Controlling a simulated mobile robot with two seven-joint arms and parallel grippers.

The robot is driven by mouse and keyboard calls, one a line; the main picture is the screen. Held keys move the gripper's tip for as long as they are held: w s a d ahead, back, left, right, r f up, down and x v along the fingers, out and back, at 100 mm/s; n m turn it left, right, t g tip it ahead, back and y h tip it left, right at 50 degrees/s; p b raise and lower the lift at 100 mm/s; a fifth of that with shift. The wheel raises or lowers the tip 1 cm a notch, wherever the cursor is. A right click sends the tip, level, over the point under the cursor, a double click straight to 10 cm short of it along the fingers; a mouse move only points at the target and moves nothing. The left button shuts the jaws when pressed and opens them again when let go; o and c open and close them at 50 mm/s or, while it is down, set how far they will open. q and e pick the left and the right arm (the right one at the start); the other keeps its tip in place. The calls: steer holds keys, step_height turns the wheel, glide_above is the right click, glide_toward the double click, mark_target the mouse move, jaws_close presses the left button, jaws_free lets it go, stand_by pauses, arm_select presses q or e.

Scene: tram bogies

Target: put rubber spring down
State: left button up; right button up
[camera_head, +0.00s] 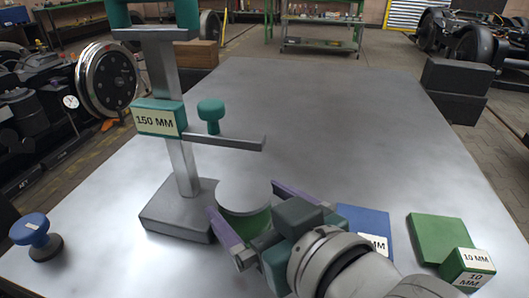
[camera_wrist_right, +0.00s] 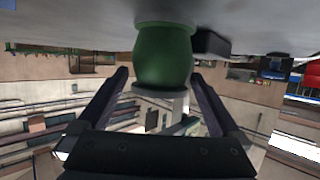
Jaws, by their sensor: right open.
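The rubber spring (camera_head: 244,195) has a green barrel-shaped body and a round grey top plate. It stands upright on the grey table beside the gauge stand, its lower part partly hidden by my gripper. My right gripper (camera_head: 243,201) is open, with a purple finger on either side of the spring. In the right wrist view, which is upside down, the green body (camera_wrist_right: 163,57) meets the table surface. The fingers of the right gripper (camera_wrist_right: 160,80) there are spread, with visible gaps to the spring. My left gripper is not in view.
The gauge stand (camera_head: 182,165), labelled 150 MM, has a horizontal arm (camera_head: 225,141) and a green knob close behind the spring. A blue block (camera_head: 365,222) and green blocks (camera_head: 436,237) lie to the right. A blue-topped piece (camera_head: 35,233) stands at left. The table's far middle is clear.

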steer(key=p+v, duration=0.2)
steer(key=v, duration=0.8)
